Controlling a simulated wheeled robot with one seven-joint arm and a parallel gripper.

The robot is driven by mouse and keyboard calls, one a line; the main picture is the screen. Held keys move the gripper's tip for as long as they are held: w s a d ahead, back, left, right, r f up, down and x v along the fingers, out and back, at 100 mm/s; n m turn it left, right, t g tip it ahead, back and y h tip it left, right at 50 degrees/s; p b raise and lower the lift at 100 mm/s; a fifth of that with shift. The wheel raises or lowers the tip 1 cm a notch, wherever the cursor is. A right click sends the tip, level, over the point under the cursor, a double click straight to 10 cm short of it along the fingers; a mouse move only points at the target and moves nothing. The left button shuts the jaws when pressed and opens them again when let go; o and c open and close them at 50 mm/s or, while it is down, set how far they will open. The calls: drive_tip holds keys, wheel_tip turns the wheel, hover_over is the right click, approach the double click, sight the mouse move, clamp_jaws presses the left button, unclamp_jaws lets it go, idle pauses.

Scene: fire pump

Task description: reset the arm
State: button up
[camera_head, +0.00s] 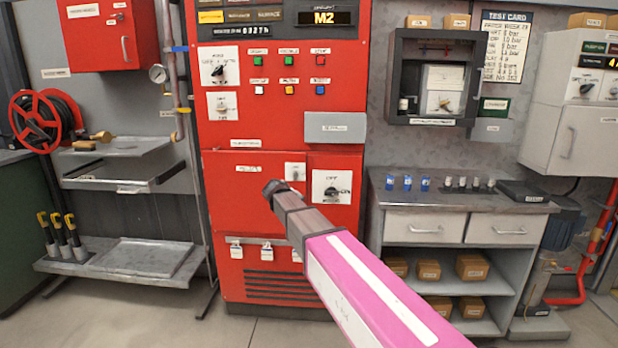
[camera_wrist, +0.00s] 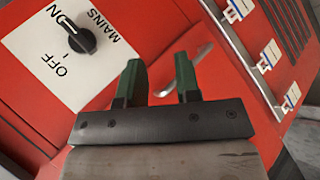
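My gripper (camera_head: 272,187) is in front of the red control cabinet (camera_head: 228,131), at the end of my pink and grey arm. In the wrist view my gripper (camera_wrist: 161,82) shows two green fingers standing apart with nothing between them. The MAINS rotary switch (camera_wrist: 78,38) is at the upper left of that view, its black knob on a white ON/OFF plate. In the head view the switch (camera_head: 332,187) sits right of the gripper. The fingers are apart from the knob. Part of the lower cabinet is hidden behind my arm.
A grey bench (camera_head: 460,203) with drawers stands right of the cabinet. Steel shelves (camera_head: 120,178) and a red hose reel (camera_head: 40,120) are at the left. Several padlocks (camera_head: 237,250) hang low on the cabinet front. Floor is clear at the front left.

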drive_tip(key=s+d+f+m+g+y, duration=0.3)
drive_tip(key=s+d+f, duration=0.7)
drive_tip(key=s, duration=0.4)
drive_tip(key=s+d+f+m+g+y, duration=0.3)
drive_tip(key=s+d+f+m, duration=0.1)
drive_tip(key=s+d+f, duration=0.6)
drive_tip(key=s+d, duration=0.2)
drive_tip(key=s, duration=0.2)
drive_tip(key=shift+s+d+f+m+g, duration=0.3)
drive_tip(key=shift+s+f+g, duration=0.05)
drive_tip(key=shift+f+g, duration=0.05)
